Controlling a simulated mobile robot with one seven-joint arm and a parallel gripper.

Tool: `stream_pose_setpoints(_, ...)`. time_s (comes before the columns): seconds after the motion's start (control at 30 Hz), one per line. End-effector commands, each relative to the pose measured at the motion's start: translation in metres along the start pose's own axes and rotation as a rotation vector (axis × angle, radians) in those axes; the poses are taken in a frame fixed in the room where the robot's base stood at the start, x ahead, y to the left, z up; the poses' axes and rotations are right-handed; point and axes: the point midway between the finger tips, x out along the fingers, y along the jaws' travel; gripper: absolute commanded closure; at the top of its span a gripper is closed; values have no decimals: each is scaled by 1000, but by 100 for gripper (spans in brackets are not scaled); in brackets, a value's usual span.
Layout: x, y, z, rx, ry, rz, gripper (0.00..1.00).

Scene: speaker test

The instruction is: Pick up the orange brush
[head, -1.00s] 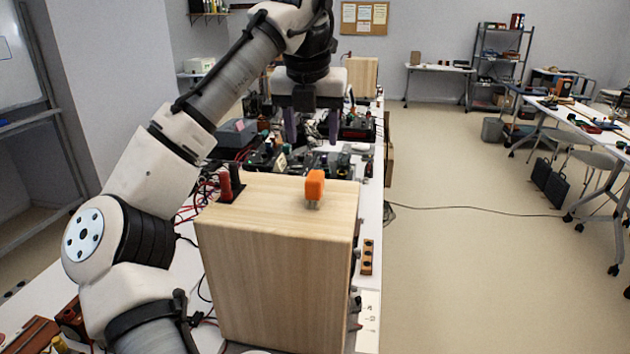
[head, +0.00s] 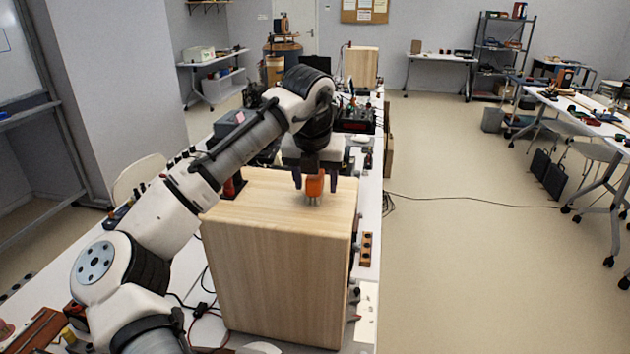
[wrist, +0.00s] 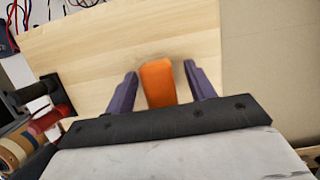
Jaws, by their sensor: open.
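The orange brush (head: 314,186) stands upright on top of a light wooden box, with its orange end up and pale bristles or prongs below. In the wrist view the orange brush (wrist: 158,83) lies between the two purple fingers, with a gap on each side. My gripper (head: 315,184) is open and points down over the brush, its fingers on either side of it. My gripper (wrist: 160,88) holds nothing. The gripper hides part of the brush's top in the head view.
The wooden box (head: 275,265) stands on a long white table. A red and black item (head: 233,186) stands at the box top's left edge, near my arm. Cables and small parts lie around the box. Open floor (head: 460,260) is to the right.

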Motion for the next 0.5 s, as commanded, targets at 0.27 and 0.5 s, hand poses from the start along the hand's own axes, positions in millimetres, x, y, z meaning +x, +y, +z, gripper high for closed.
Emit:
stream_pose_setpoints(0.27,1,0,0,0,0,0,53)
stream_pose_setpoints(0.5,1,0,0,0,0,0,85)
